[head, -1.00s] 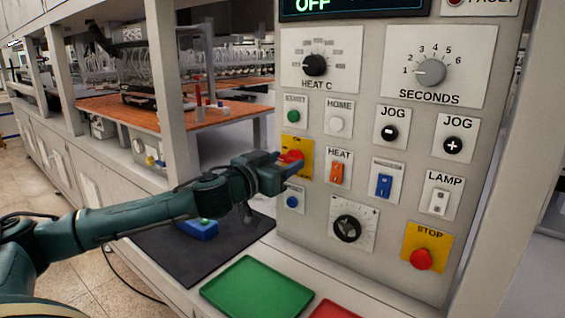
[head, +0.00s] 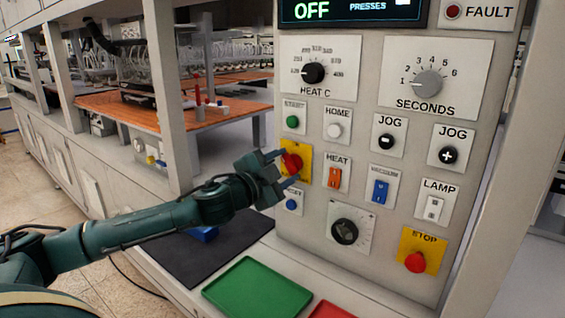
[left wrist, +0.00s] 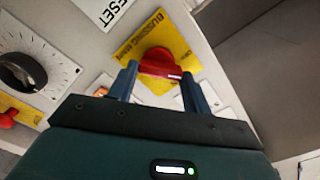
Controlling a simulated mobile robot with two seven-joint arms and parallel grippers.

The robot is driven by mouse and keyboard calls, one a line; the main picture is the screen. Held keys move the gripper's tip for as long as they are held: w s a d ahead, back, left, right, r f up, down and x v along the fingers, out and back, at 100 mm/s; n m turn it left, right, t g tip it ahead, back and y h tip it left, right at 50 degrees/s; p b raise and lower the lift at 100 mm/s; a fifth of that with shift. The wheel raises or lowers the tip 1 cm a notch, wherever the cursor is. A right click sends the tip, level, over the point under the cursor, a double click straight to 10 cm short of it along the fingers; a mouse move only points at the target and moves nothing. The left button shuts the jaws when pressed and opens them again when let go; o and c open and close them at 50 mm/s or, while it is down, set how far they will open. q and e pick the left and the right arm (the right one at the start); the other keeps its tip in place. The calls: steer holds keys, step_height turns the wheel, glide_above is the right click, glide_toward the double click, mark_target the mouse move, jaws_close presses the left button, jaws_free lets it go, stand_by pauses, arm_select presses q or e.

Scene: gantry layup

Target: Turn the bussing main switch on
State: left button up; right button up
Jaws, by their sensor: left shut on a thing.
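The bussing main switch is a red rotary knob (head: 292,163) on a yellow plate at the left edge of the control panel. It also shows in the left wrist view (left wrist: 160,62), where its red handle carries a white mark and the plate reads "BUSSING MAIN". My left gripper (head: 281,168) is at the knob, one finger above and one below it. In the left wrist view my two blue fingers (left wrist: 159,72) are shut on the handle, one at each end. The display (head: 350,10) reads "OFF". My right gripper is out of view.
Close around the knob are the green start button (head: 292,122), a blue button (head: 291,204) and the orange heat switch (head: 335,177). The red stop button (head: 415,262) is at lower right. A green tray (head: 257,287) and dark mat (head: 190,254) lie below.

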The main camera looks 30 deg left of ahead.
arm_select(q)
steer(key=shift+r+m+p, duration=0.1)
steer(key=shift+m+p, duration=0.25)
steer(key=shift+m, duration=0.55)
steer(key=m+p, duration=0.1)
steer(key=m, duration=0.2)
steer(key=shift+d, duration=0.1)
steer(key=shift+m+p, duration=0.55)
steer(key=shift+m, duration=0.65)
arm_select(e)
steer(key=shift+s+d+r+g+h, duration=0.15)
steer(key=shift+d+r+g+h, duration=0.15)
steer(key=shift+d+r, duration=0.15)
arm_select(q)
steer(key=o, duration=1)
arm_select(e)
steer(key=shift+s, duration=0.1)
arm_select(q)
steer(key=shift+f, duration=0.2)
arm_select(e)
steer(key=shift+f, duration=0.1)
